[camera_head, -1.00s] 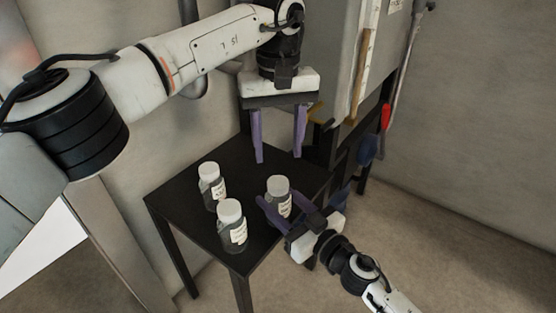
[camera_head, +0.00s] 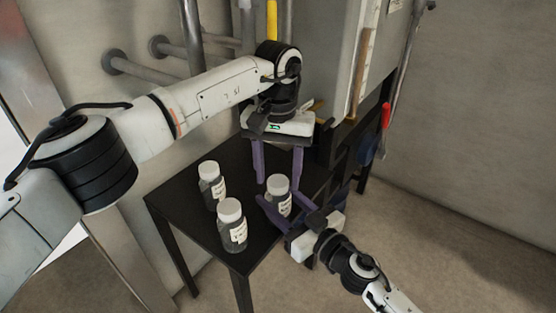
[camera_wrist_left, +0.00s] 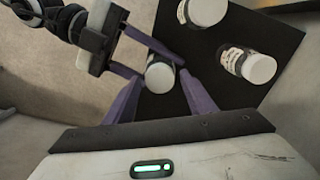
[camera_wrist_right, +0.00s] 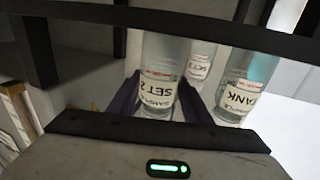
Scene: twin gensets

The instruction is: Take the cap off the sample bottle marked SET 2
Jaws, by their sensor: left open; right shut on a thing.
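The bottle marked SET 2 (camera_head: 281,205) stands upright on the dark table with its white cap (camera_head: 277,182) on. Its label (camera_wrist_right: 158,92) shows upside down in the right wrist view. My right gripper (camera_head: 276,206) is shut around the body of this bottle from the right. My left gripper (camera_head: 278,183) is open and points down over the bottle, its purple fingers on either side of the cap. In the left wrist view the cap (camera_wrist_left: 160,77) lies between the fingertips; I cannot tell whether they touch it.
Two more capped bottles stand on the table (camera_head: 170,195): one at the back left (camera_head: 212,187) and one at the front (camera_head: 232,228), whose full labels are hard to read. A grey cabinet (camera_head: 340,60) stands behind, with pipes (camera_head: 165,50) along the wall.

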